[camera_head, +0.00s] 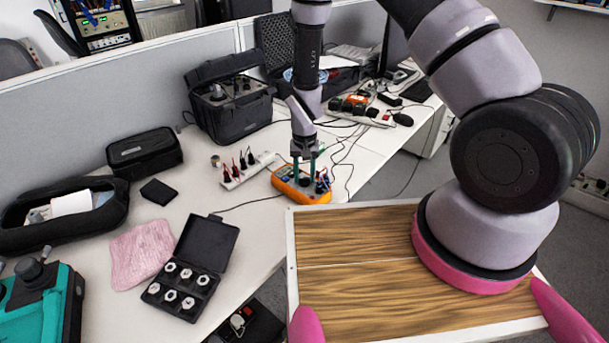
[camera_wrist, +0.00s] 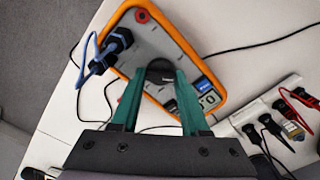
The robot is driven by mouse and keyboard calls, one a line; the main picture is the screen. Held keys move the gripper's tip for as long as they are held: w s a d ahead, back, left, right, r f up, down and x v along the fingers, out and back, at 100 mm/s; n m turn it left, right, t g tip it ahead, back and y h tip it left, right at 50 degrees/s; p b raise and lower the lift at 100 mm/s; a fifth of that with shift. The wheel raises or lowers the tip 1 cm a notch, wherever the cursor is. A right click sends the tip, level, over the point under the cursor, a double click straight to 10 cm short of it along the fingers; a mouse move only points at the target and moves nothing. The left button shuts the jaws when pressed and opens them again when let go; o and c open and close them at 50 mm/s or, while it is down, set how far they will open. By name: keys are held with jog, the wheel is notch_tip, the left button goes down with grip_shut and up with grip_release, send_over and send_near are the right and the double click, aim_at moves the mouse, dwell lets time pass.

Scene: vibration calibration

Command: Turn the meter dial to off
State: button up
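The meter (camera_head: 289,188) lies on the white desk, a grey face in an orange case, near the desk's right edge. In the wrist view the meter (camera_wrist: 143,51) shows its round black dial (camera_wrist: 160,68) near the middle, its screen at lower right and blue-and-black plugs at upper left. My gripper (camera_head: 305,163) points down over the meter. In the wrist view the green fingers of my gripper (camera_wrist: 160,77) are apart, with the dial between or just beyond their tips. I cannot tell if they touch it. The dial's pointer setting is not readable.
A white strip (camera_head: 247,171) with several test leads stands just left of the meter. Cables run around the meter. A black case of sockets (camera_head: 193,266), a pink cloth (camera_head: 143,253) and black bags lie further left. A wood-topped surface (camera_head: 350,275) is in front.

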grip_shut()
jog(key=shift+n, duration=0.4)
jog(key=n, duration=0.2)
jog(key=shift+n, duration=2.6)
jog(key=o, duration=1.1)
grip_release()
